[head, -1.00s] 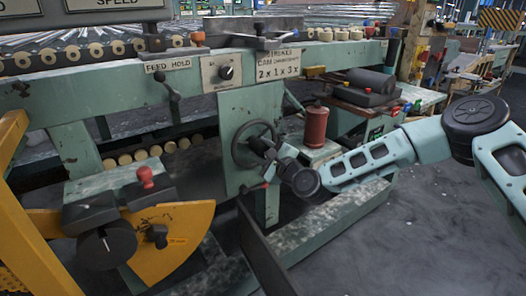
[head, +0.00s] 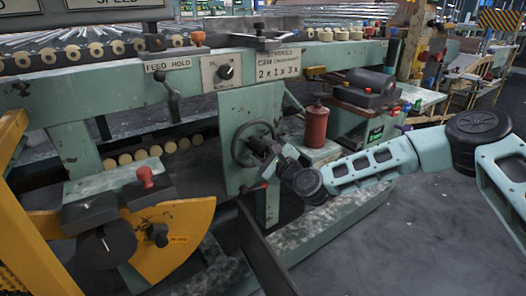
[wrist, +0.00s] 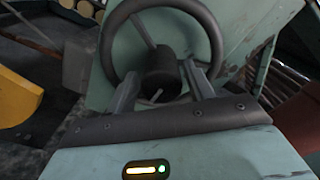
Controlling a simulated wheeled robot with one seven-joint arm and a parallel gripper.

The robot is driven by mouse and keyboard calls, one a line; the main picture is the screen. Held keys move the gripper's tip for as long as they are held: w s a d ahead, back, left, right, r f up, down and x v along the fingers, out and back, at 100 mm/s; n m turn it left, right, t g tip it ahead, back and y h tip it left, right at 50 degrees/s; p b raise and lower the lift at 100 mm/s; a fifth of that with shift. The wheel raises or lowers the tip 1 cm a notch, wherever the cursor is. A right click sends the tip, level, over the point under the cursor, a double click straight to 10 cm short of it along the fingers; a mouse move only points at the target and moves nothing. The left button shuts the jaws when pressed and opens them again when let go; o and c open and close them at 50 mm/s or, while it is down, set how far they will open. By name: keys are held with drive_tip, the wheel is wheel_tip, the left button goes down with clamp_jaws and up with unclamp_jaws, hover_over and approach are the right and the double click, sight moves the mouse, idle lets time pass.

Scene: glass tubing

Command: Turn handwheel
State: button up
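The handwheel (head: 236,148) is a dark ring with spokes and a thick hub, mounted upright on the green machine's front panel. It also shows close up in the wrist view (wrist: 216,42), its lower rim partly hidden by my gripper. My gripper (head: 268,152) is at the wheel's front, reaching in from the lower right. In the wrist view, the two fingers of my gripper (wrist: 163,72) stand apart on either side of the dark hub (wrist: 162,72). The tips look very near the hub; I cannot tell whether they press on it.
A red cylinder (head: 316,127) stands right of the wheel. A green beam (head: 330,218) and a dark plate (head: 262,248) lie low in front. A yellow quadrant (head: 185,235) with a black knob is at lower left. Open floor (head: 430,240) is at right.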

drive_tip(key=shift+o, duration=0.2)
drive_tip(key=shift+d, duration=0.1)
drive_tip(key=shift+s+d, duration=0.15)
drive_tip(key=shift+s, duration=0.1)
drive_tip(key=p+v, duration=0.3)
drive_tip(key=v, duration=1.3)
drive_tip(key=shift+s+d+p, duration=0.2)
drive_tip(key=shift+s+p, duration=0.1)
drive_tip(key=shift+s, duration=0.05)
